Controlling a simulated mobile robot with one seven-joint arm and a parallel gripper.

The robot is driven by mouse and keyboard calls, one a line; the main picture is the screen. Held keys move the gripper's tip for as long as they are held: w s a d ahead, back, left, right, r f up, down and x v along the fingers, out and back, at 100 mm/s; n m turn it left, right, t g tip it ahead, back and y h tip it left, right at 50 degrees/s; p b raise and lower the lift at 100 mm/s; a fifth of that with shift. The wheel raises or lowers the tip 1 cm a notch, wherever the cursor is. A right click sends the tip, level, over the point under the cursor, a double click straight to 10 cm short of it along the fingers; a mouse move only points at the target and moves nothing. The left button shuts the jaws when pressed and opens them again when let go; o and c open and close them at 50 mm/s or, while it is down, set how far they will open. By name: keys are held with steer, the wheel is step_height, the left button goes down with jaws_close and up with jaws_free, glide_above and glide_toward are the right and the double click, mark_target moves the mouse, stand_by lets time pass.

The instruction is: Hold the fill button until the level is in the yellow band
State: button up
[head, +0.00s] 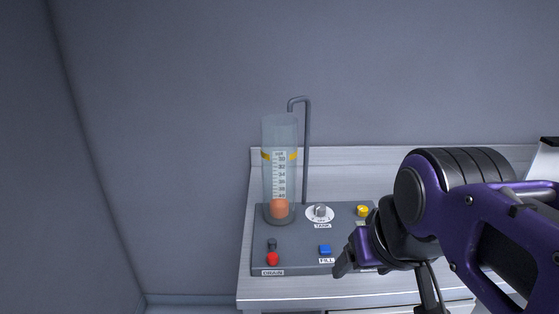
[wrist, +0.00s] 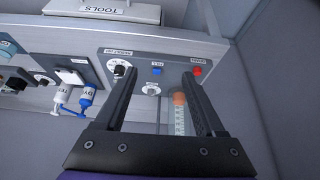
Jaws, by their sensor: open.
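The blue fill button (head: 325,249) sits on the grey panel (head: 300,250), just above its FILL label. It also shows in the wrist view (wrist: 157,71), between my fingers as seen there. A clear upright cylinder (head: 279,135) with a printed scale stands on the panel's left part. Orange content (head: 280,209) is at the cylinder's bottom, well below the yellow band (head: 265,155) near the upper part. My gripper (head: 343,266) is open and empty, to the lower right of the button in the head view. Contact with the button cannot be seen.
A red button (head: 272,259) by the DRAIN label is at the panel's front left. A grey bent pipe (head: 307,150) rises behind. Bottles (wrist: 88,98) and a TOOLS box (wrist: 105,11) show in the wrist view.

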jaws_close()
stand_by(1.6)
